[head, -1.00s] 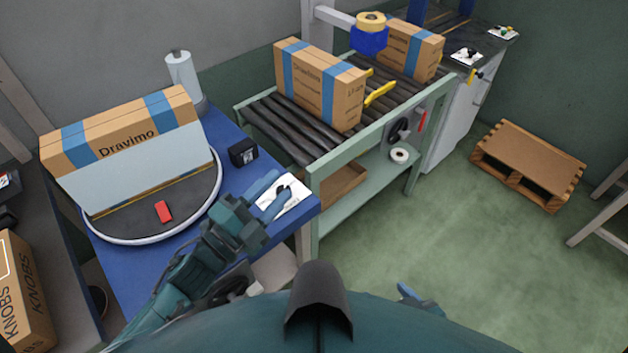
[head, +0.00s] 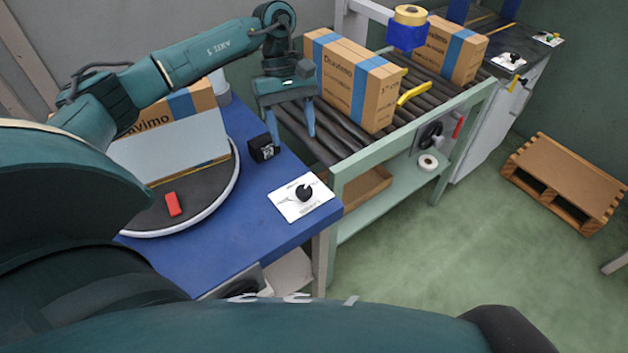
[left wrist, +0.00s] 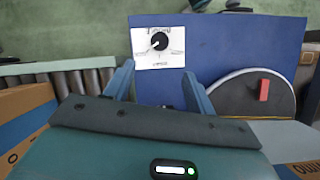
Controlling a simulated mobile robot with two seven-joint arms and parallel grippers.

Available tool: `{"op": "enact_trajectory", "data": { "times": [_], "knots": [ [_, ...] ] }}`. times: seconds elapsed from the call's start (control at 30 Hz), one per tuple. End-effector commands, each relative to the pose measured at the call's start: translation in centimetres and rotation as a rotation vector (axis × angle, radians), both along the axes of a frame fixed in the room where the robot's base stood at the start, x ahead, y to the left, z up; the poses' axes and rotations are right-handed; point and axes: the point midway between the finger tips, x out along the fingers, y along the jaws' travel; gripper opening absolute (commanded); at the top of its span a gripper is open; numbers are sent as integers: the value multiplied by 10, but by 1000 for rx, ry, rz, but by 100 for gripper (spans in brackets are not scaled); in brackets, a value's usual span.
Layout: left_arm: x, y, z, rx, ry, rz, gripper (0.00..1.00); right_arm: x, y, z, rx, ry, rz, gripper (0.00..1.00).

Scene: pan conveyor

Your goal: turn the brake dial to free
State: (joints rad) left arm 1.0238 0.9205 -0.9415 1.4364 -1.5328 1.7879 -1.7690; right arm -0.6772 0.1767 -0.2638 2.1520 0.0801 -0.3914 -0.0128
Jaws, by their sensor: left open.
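A black dial (head: 303,193) sits on a white plate (head: 290,208) at the near right corner of the blue table. Its printed words are too small to read, so I cannot tell its setting or whether it is the brake dial. My left gripper (head: 293,137) is open and empty, fingers down, above and behind the dial, apart from it. In the left wrist view the dial (left wrist: 159,42) lies beyond the open fingertips (left wrist: 158,70), with a light pointer mark that seems to aim lower left. My right gripper is not in view.
A turntable (head: 215,210) with a red block (head: 173,204) and a boxed panel stands left of the dial. A small black box (head: 264,148) is near my left fingers. The roller conveyor (head: 320,145) carries cartons (head: 345,80). Two more plates with knobs (head: 509,60) (head: 547,39) are far right.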

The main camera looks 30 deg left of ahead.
Motion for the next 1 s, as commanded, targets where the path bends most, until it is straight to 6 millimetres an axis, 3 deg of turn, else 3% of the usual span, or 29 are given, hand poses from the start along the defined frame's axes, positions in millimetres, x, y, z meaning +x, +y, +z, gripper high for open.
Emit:
{"op": "enact_trajectory", "data": {
  "times": [0.4,0.6,1.0],
  "knots": [
    [-21,-28,-76,-5,6,-1,55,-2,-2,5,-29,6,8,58],
    [-27,-36,-103,-6,4,1,55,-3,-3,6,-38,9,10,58],
    [-29,-40,-114,-6,1,1,55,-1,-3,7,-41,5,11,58]
  ]
}}
